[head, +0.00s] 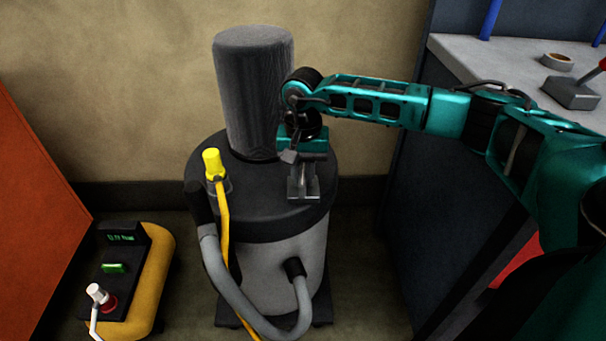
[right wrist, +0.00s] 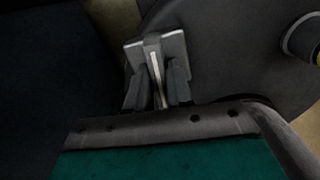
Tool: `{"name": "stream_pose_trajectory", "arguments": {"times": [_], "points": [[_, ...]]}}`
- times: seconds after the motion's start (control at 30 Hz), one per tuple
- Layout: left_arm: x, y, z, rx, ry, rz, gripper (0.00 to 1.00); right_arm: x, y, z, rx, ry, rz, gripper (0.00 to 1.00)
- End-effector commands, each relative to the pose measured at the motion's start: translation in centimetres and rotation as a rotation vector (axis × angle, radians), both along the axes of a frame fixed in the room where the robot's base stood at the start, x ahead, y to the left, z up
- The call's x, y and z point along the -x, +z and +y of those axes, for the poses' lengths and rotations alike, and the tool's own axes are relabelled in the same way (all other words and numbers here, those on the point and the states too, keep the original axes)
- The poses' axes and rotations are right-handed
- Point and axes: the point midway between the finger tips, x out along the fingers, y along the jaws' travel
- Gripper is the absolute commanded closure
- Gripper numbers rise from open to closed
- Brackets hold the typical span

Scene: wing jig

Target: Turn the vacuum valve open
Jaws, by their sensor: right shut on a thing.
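The vacuum (head: 285,262) is a grey drum with a dark lid and a tall dark cylinder on top. My right gripper (head: 302,176) reaches down over the front right of the lid. In the right wrist view its two dark fingers (right wrist: 157,88) stand close on either side of a thin, pale upright bar, shut on it. The bar belongs to a small grey metal piece, which looks like the valve (right wrist: 174,46). The fingers partly hide it, and I cannot tell how far it is turned. My left gripper is in neither view.
A yellow plug with a yellow cord (head: 212,165) and a grey hose (head: 222,275) are on the vacuum's left. A yellow and black unit (head: 155,280) stands on the floor at left.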

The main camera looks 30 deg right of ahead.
Motion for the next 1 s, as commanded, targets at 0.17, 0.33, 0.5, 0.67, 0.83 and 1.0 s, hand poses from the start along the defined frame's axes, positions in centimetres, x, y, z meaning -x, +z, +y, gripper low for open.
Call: {"name": "stream_pose_trajectory", "arguments": {"times": [0.17, 0.33, 0.5, 0.67, 0.83, 1.0], "points": [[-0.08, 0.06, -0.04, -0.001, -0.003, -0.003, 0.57, 0.0, 0.06, 0.05, -0.002, 0.07, 0.0, 1.0], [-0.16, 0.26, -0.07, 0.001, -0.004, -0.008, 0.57, -0.01, 0.08, 0.06, -0.001, 0.104, 0.0, 1.0], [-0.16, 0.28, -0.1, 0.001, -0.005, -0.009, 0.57, 0.0, 0.1, 0.05, -0.001, 0.116, 0.0, 1.0], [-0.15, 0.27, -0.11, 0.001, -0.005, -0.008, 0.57, 0.01, 0.1, 0.06, -0.001, 0.117, 0.0, 1.0], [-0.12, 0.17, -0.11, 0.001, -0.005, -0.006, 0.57, 0.0, 0.1, 0.05, -0.001, 0.117, 0.0, 0.76], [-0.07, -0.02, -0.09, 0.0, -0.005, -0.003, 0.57, -0.01, 0.07, 0.04, -0.001, 0.115, -0.001, 0.6]]}}
